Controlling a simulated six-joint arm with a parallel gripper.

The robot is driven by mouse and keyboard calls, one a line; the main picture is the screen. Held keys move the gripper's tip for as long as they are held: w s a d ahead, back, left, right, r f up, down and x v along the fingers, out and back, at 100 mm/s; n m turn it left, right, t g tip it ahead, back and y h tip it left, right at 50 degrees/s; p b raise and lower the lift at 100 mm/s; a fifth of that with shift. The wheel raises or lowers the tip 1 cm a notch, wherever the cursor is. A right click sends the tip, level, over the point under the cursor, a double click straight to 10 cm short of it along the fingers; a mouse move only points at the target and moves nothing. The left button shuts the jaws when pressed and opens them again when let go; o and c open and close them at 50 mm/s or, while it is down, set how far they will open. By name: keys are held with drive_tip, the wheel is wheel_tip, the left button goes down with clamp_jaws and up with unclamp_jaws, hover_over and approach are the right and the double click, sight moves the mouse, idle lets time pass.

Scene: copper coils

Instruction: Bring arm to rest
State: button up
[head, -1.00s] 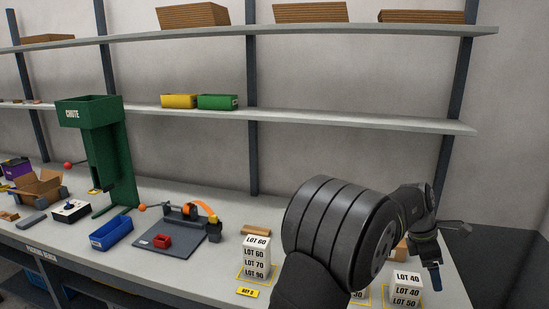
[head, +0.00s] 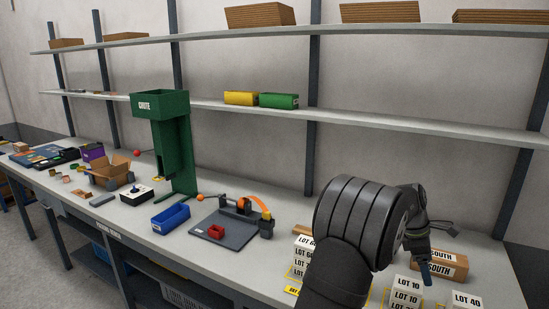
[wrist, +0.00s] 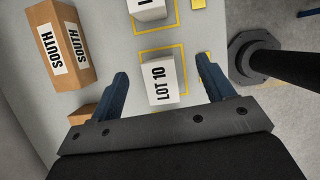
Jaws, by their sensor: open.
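My gripper (wrist: 166,88) is open and empty in the wrist view, with its two blue fingers apart. A white block marked LOT 10 (wrist: 160,82) shows between the fingers in that view, below the gripper and not visibly gripped. In the head view my gripper (head: 426,272) hangs at the right over the bench, near the LOT 10 stack (head: 407,284). My dark arm covers part of another white LOT stack (head: 301,258) to its left.
A brown box marked SOUTH (head: 440,265) stands just behind my gripper. A LOT 40 block (head: 467,299) is at the right. Shelves run along the wall above.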

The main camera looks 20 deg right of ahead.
drive_tip(key=w+f, duration=0.2)
drive_tip(key=f, duration=0.1)
drive_tip(key=shift+w+f, duration=0.15)
drive_tip(key=shift+f, duration=0.7)
drive_tip(key=shift+o, duration=0.3)
